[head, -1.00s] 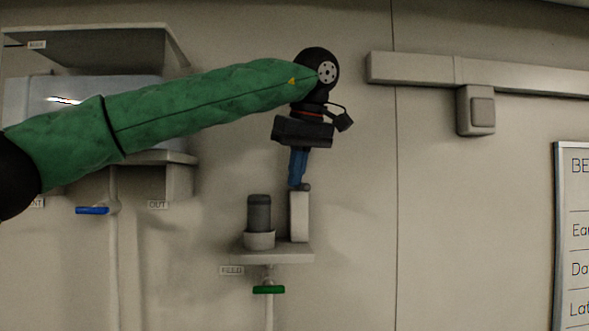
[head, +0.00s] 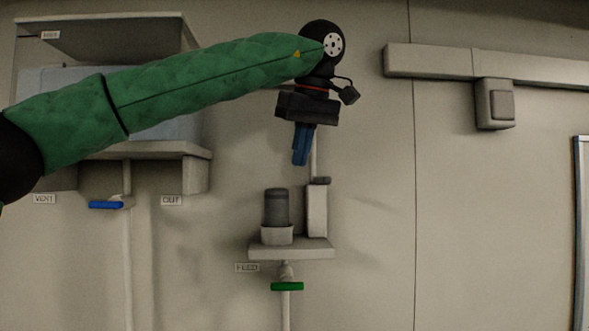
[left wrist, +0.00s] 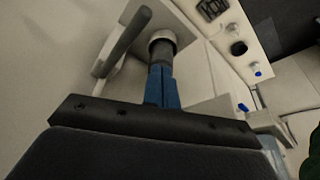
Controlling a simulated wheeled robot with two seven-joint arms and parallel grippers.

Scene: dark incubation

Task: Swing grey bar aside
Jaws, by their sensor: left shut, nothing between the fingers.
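The grey bar (head: 320,181) shows nearly end-on in the head view, on top of a pale upright post (head: 317,211). In the left wrist view the bar (left wrist: 124,40) is long and dark, beside a grey cylinder and apart from it. The cylinder (head: 276,207) stands upright in a pale cup (head: 277,235); nothing covers its top in the head view. My left gripper (head: 300,163) has its blue fingers shut and empty, pointing down. It is above and slightly left of the bar, apart from it in the head view. My right gripper is not in view.
The post and cup stand on a small wall shelf (head: 262,252), with a green valve handle (head: 287,286) below. A larger cabinet with a ledge (head: 160,149) and a blue handle (head: 105,205) is at left.

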